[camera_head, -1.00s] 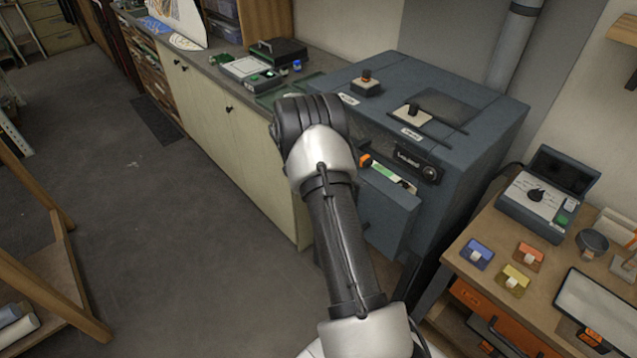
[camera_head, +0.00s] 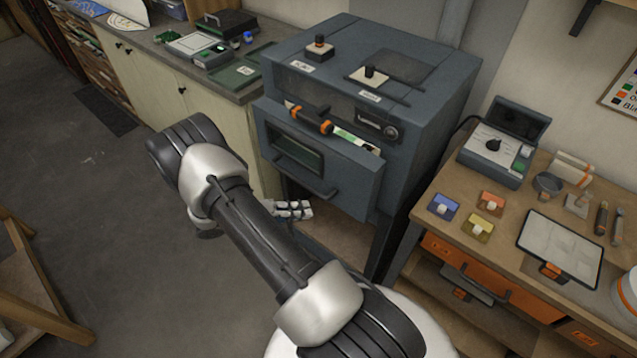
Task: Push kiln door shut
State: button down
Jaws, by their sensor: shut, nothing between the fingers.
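The kiln (camera_head: 425,125) is a blue-grey box in the middle of the view. Its door (camera_head: 345,183) is the front panel with a dark window and a bar handle (camera_head: 300,180). The door stands out from the kiln body, with a gap along its top edge where orange parts and a light green strip show. My gripper (camera_head: 293,209) is partly hidden behind my arm, with its pale fingers showing just below the door handle in the picture. It is shut and empty. I cannot tell whether it touches the door.
A wooden workbench (camera_head: 500,262) with a controller box (camera_head: 494,146) and coloured blocks stands close at right. A long cream cabinet (camera_head: 150,82) runs to the left of the kiln. The floor (camera_head: 80,190) at left is mostly clear.

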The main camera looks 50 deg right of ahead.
jog(key=n+t+h, duration=0.2)
jog(key=n+h, duration=0.1)
jog(key=n, duration=0.1)
jog(key=n+t+h+b, duration=0.2)
jog(key=n+t+h, duration=0.1)
jog(key=n+t, duration=0.15)
send_near(329, 177)
jog(key=d, duration=0.6)
jog(key=shift+s+d+r, duration=0.15)
jog(key=shift+d, duration=0.25)
jog(key=d+b, duration=0.1)
jog(key=d, duration=0.4)
jog(key=shift+d, duration=0.15)
jog(key=shift+r, duration=0.1)
jog(key=a+p, duration=0.1)
jog(key=a, duration=1.3)
jog(key=shift+a, duration=0.2)
